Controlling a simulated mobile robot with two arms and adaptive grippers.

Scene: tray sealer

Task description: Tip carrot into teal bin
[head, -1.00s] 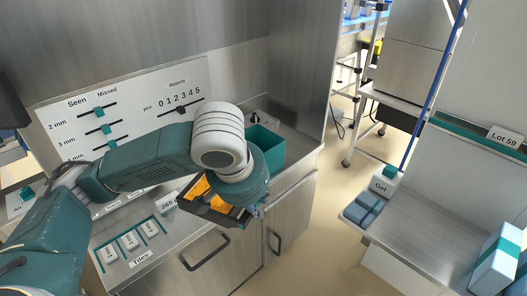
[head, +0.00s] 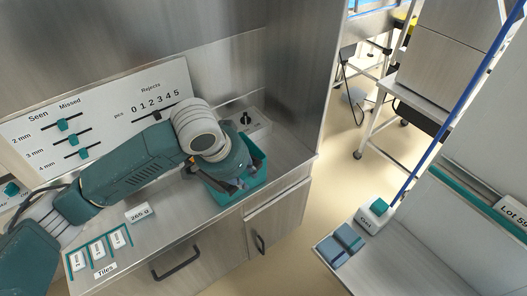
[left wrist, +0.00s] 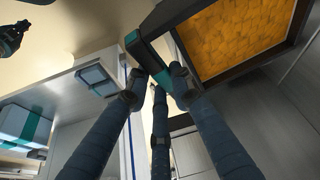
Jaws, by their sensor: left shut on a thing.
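The teal bin (head: 257,166) stands on the steel counter near its right end, partly hidden by my left arm. My left gripper (head: 232,184) is over the bin, pointing down. In the left wrist view its blue fingers (left wrist: 158,82) are shut on the edge fitting of a dark-rimmed tray (left wrist: 178,52). Orange carrot pieces (left wrist: 235,38) show inside this tray, in an even layer. In the head view the tray is mostly hidden under the wrist, and I cannot tell its exact tilt.
A white board with sliders (head: 98,132) leans behind the counter. A 265 g label block (head: 139,212) and several tiles (head: 97,251) lie at the front left. A grey control box (head: 246,121) stands behind the bin.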

